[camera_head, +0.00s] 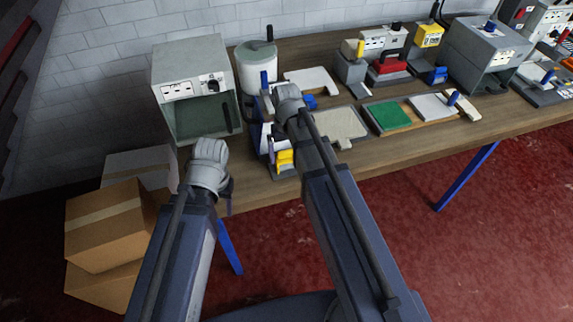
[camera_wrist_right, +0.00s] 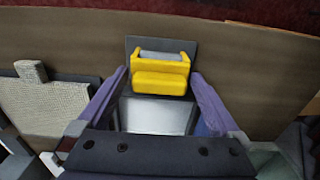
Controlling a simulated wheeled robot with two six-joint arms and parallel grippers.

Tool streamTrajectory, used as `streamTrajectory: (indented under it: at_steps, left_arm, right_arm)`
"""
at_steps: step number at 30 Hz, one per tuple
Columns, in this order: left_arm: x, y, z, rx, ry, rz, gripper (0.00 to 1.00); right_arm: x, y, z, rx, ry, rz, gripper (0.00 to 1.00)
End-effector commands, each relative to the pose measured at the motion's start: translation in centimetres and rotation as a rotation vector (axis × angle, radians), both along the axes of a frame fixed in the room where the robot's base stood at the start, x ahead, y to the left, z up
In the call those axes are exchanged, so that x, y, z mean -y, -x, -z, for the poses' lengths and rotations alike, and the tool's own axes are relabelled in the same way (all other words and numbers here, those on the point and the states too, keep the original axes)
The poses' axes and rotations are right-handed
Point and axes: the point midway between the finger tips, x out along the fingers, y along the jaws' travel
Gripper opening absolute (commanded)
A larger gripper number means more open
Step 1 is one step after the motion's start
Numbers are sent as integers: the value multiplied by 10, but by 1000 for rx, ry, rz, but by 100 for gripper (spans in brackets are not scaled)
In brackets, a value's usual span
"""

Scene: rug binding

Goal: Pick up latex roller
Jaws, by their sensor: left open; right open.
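What looks like the latex roller (camera_wrist_right: 160,78), a yellow frame with a grey cylinder, sits on a dark plate (camera_wrist_right: 133,46) in the right wrist view. Its yellow part also shows in the head view (camera_head: 285,157), near the table's front edge, just left of my right forearm. My right gripper (camera_wrist_right: 160,74) is open, with one purple finger on each side of the yellow frame; I cannot tell whether they touch it. In the head view my right arm hides part of this spot. My left gripper (camera_head: 227,195) is open and empty at the table's front left edge.
A grey box-shaped machine (camera_head: 195,90) and a white canister (camera_head: 257,68) stand behind. A beige textured mat (camera_head: 342,122) lies right of my forearm, then a tray with a green pad (camera_head: 387,115). Cardboard boxes (camera_head: 105,225) are stacked on the floor at left.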

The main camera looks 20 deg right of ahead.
Motion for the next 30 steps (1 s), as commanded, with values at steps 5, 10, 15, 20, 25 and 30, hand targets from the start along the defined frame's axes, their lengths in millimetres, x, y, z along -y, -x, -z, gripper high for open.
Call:
streamTrajectory:
  at_steps: [5, 10, 15, 20, 25, 30]
  left_arm:
    - [0, 0, 27, 0, 0, 0, 52]
    - [0, 0, 29, 0, 0, 0, 52]
    - [0, 0, 28, 0, 0, 0, 52]
    - [0, 0, 28, 0, 0, 0, 52]
    - [0, 0, 28, 0, 0, 0, 52]
    - [0, 0, 28, 0, 0, 0, 52]
  right_arm:
    - [0, -1, 27, 0, 0, 0, 100]
    - [0, -1, 29, 0, 0, 0, 100]
    - [0, -1, 28, 0, 0, 0, 98]
    - [0, -1, 28, 0, 0, 0, 80]
    - [0, -1, 28, 0, 0, 0, 61]
    - [0, -1, 28, 0, 0, 0, 42]
